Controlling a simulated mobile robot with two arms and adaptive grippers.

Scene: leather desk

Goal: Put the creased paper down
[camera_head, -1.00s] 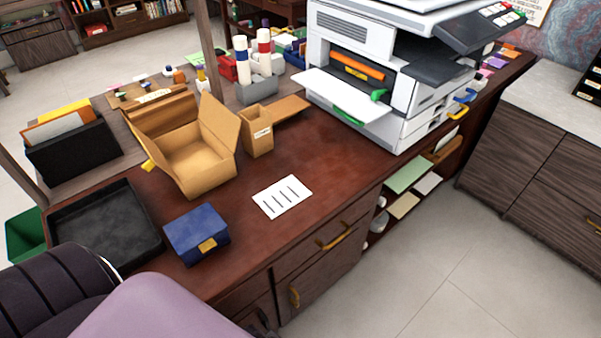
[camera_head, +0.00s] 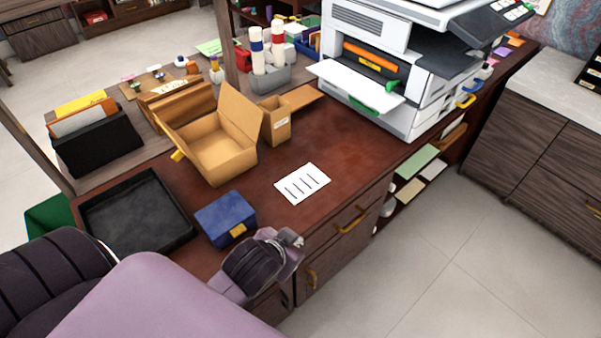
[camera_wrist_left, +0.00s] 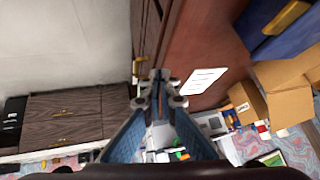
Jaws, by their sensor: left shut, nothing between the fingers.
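The paper (camera_head: 302,183) is a white sheet with several dark lines. It lies flat on the reddish-brown desk, right of the blue box, and nothing holds it. It also shows in the left wrist view (camera_wrist_left: 203,81), right of the fingertips and apart from them. My left gripper (camera_head: 288,245) is at the desk's front edge, nearer me than the paper; its fingers are hard to make out there. In the left wrist view, the left gripper (camera_wrist_left: 160,88) is shut and empty. My right gripper is not in view.
A blue box (camera_head: 225,217) stands close to my left gripper. A black tray (camera_head: 183,241), an open cardboard box (camera_head: 232,160) and a small upright carton (camera_head: 276,122) are on the desk. A printer (camera_head: 350,108) stands at the back. Bare desk surrounds the paper.

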